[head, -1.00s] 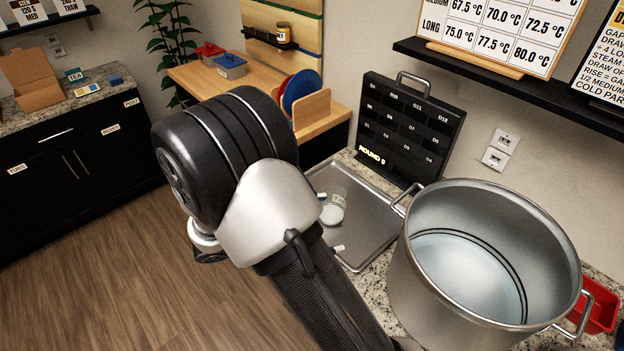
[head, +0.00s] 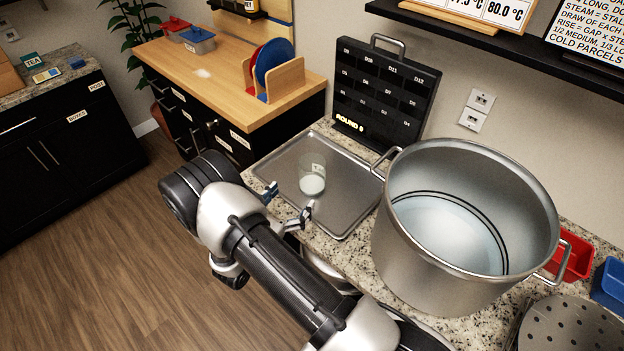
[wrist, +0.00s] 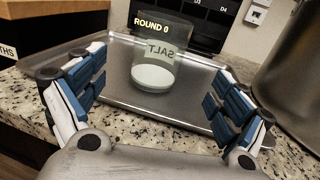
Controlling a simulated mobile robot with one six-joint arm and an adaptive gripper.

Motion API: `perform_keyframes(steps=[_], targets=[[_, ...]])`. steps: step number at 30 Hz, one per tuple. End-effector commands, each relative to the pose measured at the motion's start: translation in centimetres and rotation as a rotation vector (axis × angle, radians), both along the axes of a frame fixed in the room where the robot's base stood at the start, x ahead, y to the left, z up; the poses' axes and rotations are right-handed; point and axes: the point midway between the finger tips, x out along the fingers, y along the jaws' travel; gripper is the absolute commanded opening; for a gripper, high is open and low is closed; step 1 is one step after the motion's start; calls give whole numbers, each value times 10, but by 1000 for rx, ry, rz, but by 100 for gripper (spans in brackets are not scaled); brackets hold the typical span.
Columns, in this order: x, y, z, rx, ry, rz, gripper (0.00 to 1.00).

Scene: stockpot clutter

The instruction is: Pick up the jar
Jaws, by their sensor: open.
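The jar (head: 312,176) is clear, with white contents at the bottom, and stands upright on a metal tray (head: 345,215). In the wrist view the jar (wrist: 154,76) carries a label that reads SALT in mirror image. My gripper (head: 288,201) is open and empty at the tray's near edge, with its fingers pointing toward the jar. In the wrist view my gripper (wrist: 158,95) has one blue-padded finger on each side, and the jar shows beyond them, between the two. The fingers do not touch the jar.
A large steel stockpot (head: 400,235) with clear liquid stands right of the tray. A black board (head: 384,100) reading ROUND 0 stands behind the tray. A red bin (head: 571,258), a blue bin (head: 611,284) and a perforated disc (head: 570,330) lie farther right.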

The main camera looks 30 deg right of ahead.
Motion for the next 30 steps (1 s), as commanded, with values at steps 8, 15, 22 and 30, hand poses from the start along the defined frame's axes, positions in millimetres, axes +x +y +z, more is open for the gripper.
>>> perform_keyframes(steps=[8,15,22,30], targets=[[20,-33,-1,0,0,-1,92],[32,-53,-6,1,-3,-5,92],[47,-77,-7,1,-2,-2,92],[49,-78,-6,1,-1,0,92]])
